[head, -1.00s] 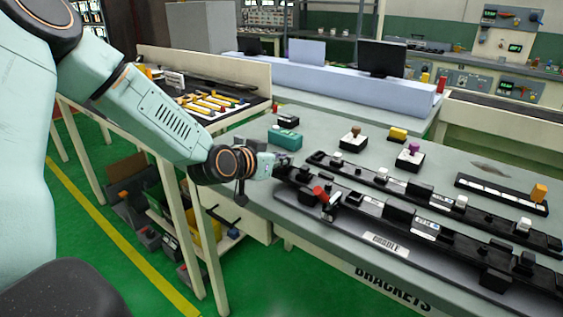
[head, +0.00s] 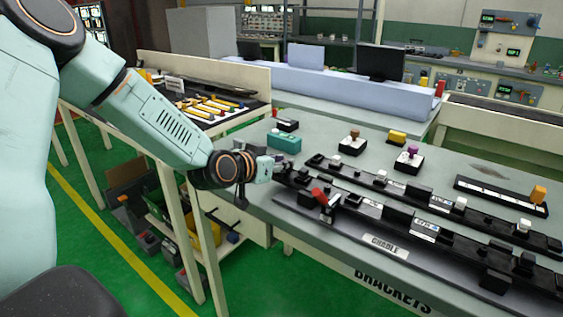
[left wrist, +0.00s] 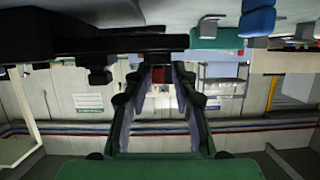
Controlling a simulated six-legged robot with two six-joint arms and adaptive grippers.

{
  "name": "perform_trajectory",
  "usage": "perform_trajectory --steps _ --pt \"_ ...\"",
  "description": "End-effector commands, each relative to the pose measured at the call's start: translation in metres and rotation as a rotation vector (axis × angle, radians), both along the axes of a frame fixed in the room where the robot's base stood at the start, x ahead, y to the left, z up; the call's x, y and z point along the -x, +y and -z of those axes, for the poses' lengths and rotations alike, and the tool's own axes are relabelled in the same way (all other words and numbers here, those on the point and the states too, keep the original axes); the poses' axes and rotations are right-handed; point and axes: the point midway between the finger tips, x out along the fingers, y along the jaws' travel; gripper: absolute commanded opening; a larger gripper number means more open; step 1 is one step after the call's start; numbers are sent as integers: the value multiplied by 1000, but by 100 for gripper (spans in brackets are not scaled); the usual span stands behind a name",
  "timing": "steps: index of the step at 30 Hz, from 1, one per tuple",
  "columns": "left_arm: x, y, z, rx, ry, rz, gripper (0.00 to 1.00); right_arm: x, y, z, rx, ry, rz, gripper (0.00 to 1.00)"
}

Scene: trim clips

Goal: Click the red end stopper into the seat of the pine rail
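A small red piece (head: 319,196), which looks like the end stopper, sits tilted at the left part of the near black rail (head: 350,210). A second black rail (head: 345,168) runs behind it. I cannot read which rail is the pine one. My left gripper (head: 284,162) is by the left ends of the rails, up and left of the red piece and apart from it. In the left wrist view its two fingers (left wrist: 162,82) stand apart with a gap between them. A dark red patch (left wrist: 161,72) shows in the gap; I cannot tell what it is. My right gripper is out of view.
A teal block (head: 284,140) lies just behind my left gripper. A tray with an orange piece (head: 538,194) is at the right. The bench's left edge is near my wrist.

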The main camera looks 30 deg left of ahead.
Motion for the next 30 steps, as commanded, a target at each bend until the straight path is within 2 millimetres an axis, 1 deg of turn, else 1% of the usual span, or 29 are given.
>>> perform_trajectory --steps 1,9,11,14,23,30 --pt "7 -5 14 10 38 10 33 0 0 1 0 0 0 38" --pt "7 -5 13 9 38 10 33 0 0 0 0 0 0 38" --pt "7 -5 10 9 38 10 33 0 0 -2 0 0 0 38" --pt "7 -5 0 10 38 10 33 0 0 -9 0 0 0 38" --pt "34 -2 -17 13 28 7 33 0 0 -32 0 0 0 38" --pt "53 1 -27 10 26 5 33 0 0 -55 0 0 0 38"
